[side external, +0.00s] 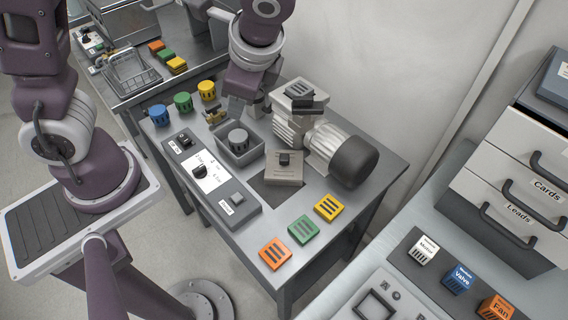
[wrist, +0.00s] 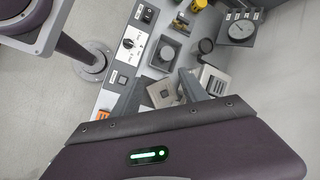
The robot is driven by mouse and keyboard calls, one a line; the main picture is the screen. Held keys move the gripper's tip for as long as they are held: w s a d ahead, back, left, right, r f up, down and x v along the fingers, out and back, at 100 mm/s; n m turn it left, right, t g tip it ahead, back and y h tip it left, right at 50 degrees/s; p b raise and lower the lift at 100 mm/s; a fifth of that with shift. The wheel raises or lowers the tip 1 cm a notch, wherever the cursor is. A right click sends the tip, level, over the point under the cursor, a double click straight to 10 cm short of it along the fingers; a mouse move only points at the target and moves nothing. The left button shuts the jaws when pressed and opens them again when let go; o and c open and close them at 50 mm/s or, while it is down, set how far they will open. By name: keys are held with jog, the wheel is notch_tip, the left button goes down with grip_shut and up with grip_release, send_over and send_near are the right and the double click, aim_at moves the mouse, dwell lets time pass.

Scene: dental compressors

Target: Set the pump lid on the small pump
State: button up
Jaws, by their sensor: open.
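The pump lid (side external: 285,167) is a flat grey square plate with a dark knob on top, lying on a dark patch of the bench. It also shows in the wrist view (wrist: 162,93), seen between my fingers. The small pump (side external: 240,142) appears to be the open grey square housing with a round grey core, left of and behind the lid; it also shows in the wrist view (wrist: 167,52). My gripper (side external: 236,108) is open and empty, raised behind the housing and apart from the lid. Its fingertips' exact height is unclear.
A larger pump (side external: 292,125) with a slotted top and dark-ended motor (side external: 350,160) stands right of the lid. A control panel (side external: 210,180) runs along the left. Orange, green and yellow blocks (side external: 303,229) lie in front; coloured canisters (side external: 183,101) stand behind.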

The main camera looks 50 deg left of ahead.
jog(key=w+d+f+m+t+y, duration=0.1)
jog(key=w+d+f+m+y, duration=0.25)
jog(key=f+m, duration=0.45)
jog(key=m+t+y, duration=0.2)
jog(key=m+t, duration=0.3)
jog(key=m, duration=0.1)
send_near(285, 158)
jog(key=shift+h+x, duration=0.25)
jog(key=shift+x, duration=0.65)
jog(key=shift+w+a+f, duration=0.2)
jog(key=shift+w+f, duration=0.05)
jog(key=x, duration=0.6)
jog(key=shift+a+r, duration=0.1)
jog(key=shift+a, duration=0.25)
grip_shut()
